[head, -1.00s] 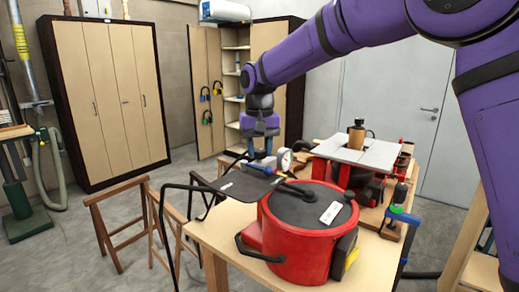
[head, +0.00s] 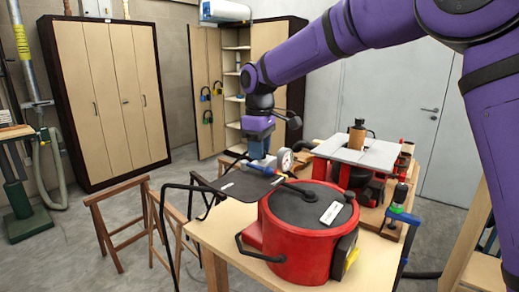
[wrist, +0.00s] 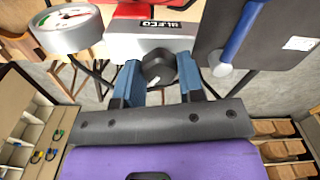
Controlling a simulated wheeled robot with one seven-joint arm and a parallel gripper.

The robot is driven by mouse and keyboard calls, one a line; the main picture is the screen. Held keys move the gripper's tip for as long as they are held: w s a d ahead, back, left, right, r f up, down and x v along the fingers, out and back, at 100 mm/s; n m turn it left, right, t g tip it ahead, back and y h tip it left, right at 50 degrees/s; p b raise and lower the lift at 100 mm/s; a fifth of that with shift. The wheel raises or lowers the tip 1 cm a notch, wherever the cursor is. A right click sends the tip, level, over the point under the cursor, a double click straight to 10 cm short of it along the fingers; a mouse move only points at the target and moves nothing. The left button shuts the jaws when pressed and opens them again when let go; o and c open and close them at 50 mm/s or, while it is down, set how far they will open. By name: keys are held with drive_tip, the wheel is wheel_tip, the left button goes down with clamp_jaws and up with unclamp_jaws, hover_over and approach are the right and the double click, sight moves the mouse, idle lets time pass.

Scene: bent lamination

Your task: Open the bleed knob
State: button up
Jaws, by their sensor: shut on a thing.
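The bleed knob (wrist: 158,67) is a small black faceted knob in the wrist view. It sits between the blue fingers of my gripper (wrist: 159,78), which is shut on it. A light mark shows on the knob's lower side. In the head view my gripper (head: 259,153) points down beside the round white gauge (head: 285,159), and the knob cannot be made out there. The gauge also shows in the wrist view (wrist: 68,28), left of the knob. A grey block with lettering (wrist: 150,44) lies just beyond the knob.
A red pot with a dark lid (head: 310,238) stands on the wooden bench (head: 222,240), in front of my gripper. A blue-handled lever (wrist: 240,32) lies close right of the fingers. A white-topped machine (head: 365,153) is to the right. Wooden trestles (head: 122,222) stand left.

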drive_tip(key=n, duration=0.6)
drive_tip(key=shift+n, duration=0.3)
idle(0.4)
drive_tip(key=o, duration=0.9)
wheel_tip(320, 180, up, 11)
drive_tip(key=shift+f, duration=0.1)
